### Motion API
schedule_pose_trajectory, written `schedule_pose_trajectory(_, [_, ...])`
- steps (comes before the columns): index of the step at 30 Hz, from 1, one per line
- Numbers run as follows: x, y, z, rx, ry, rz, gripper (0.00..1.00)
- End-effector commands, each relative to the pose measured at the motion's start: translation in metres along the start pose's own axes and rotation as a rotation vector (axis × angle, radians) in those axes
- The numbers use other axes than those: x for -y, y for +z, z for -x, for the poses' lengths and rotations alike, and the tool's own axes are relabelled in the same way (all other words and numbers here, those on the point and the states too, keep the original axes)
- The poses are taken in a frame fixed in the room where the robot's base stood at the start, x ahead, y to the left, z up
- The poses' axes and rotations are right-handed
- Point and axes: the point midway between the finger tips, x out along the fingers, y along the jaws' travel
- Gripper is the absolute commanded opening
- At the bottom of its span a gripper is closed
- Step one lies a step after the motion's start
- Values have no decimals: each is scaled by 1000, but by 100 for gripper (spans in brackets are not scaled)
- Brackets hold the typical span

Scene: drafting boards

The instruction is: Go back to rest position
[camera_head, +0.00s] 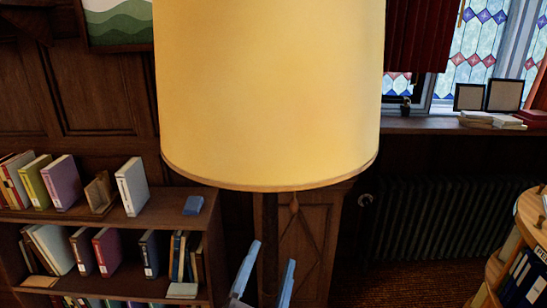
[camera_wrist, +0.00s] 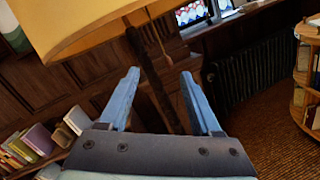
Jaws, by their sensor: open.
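My gripper (camera_wrist: 158,100) is open, with its two blue fingers spread apart and nothing held between them. In the head view the gripper (camera_head: 268,268) shows at the bottom, below a large yellow lampshade (camera_head: 268,90). In the wrist view the lampshade (camera_wrist: 75,25) is at the upper left. The dark lamp pole (camera_wrist: 150,75) shows behind the gap between the fingers; I cannot tell how far away it is.
A wooden bookshelf (camera_head: 215,228) with several books stands at the left. A radiator (camera_head: 430,220) is under the window sill (camera_head: 430,125) at the right. A round wooden shelf (camera_head: 528,215) with books is at the far right. Carpet (camera_wrist: 265,130) is open between.

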Motion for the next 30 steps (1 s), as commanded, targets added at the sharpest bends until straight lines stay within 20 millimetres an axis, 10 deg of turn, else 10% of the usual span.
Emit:
schedule_pose_trajectory(11, [-54, 129, -11, 82, 263, -1143, 65])
schedule_pose_trajectory(21, [-107, 258, 41, -217, 717, -2204, 65])
schedule_pose_trajectory(30, [-125, 304, 80, -528, 896, -2569, 65])
